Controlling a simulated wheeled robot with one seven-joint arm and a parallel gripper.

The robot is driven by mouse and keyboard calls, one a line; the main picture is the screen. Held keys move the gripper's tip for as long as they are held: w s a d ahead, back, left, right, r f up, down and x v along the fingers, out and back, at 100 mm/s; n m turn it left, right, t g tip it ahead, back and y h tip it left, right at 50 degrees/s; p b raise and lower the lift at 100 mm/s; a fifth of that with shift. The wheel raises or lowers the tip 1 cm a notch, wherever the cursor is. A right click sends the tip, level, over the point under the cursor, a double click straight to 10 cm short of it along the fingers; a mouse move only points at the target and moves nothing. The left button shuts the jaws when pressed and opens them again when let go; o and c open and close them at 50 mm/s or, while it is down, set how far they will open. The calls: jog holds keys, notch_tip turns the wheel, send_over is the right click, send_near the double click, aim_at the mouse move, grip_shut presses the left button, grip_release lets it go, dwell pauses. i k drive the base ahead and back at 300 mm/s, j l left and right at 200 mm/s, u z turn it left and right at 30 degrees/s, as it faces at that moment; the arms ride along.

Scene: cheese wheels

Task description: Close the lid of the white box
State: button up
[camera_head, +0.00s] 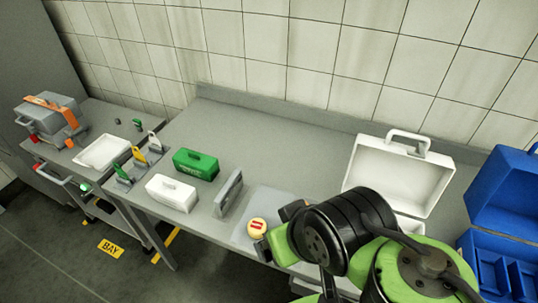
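The white box (409,226) stands open on the grey counter at the right. Its white lid (393,178) is raised upright at the back, with a white handle on its top edge. My arm covers much of the box's front and inside. My gripper (272,230) is left of the box, at the front of the counter, mostly hidden by my own wrist. Its fingers cannot be made out clearly.
An open blue box (503,190) stands close at the right. A grey upright holder (228,193), a small white case (171,193) and a green case (196,164) are at the left. The counter's back middle (280,145) is clear; a tiled wall is behind.

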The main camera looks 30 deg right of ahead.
aim_at(412, 179)
jog(key=z, duration=1.85)
